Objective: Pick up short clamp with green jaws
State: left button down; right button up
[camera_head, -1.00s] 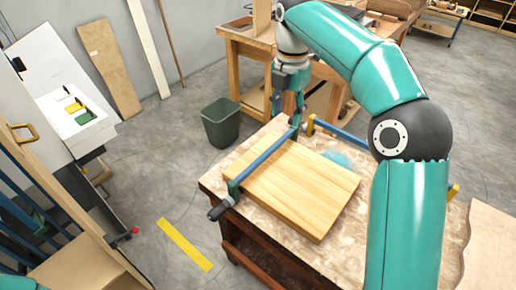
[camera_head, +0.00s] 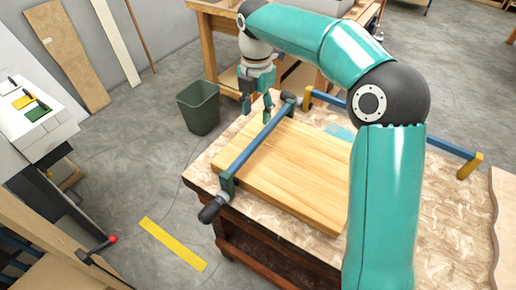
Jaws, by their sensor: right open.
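The clamp with green jaws (camera_head: 258,138) lies along the left side of a wooden board (camera_head: 287,172) on the workbench. It has a blue bar, a green jaw at each end and a dark handle (camera_head: 213,208) at the near end. My right gripper (camera_head: 257,110) is open and points down, just left of the clamp's far jaw (camera_head: 288,104). It looks empty, with a small gap to the clamp; whether a fingertip touches the bar I cannot tell. My left gripper is out of view.
A longer blue clamp with yellow jaws (camera_head: 468,165) lies behind the board, partly hidden by my right arm. A green bin (camera_head: 198,107) stands on the floor left of the workbench (camera_head: 430,235). Another wooden bench (camera_head: 212,45) stands behind.

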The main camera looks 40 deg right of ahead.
send_over(259, 138)
jog(key=f, duration=0.4)
jog(key=shift+w+a+f, duration=0.1)
jog(key=shift+w+f, duration=0.05)
jog(key=shift+w, duration=0.2)
jog(key=shift+s+f, duration=0.15)
jog(key=shift+f, duration=1.3)
jog(key=shift+s+f, duration=0.1)
jog(key=shift+f, duration=1.3)
jog(key=shift+c, duration=0.2)
jog(key=shift+r, duration=0.1)
grip_shut()
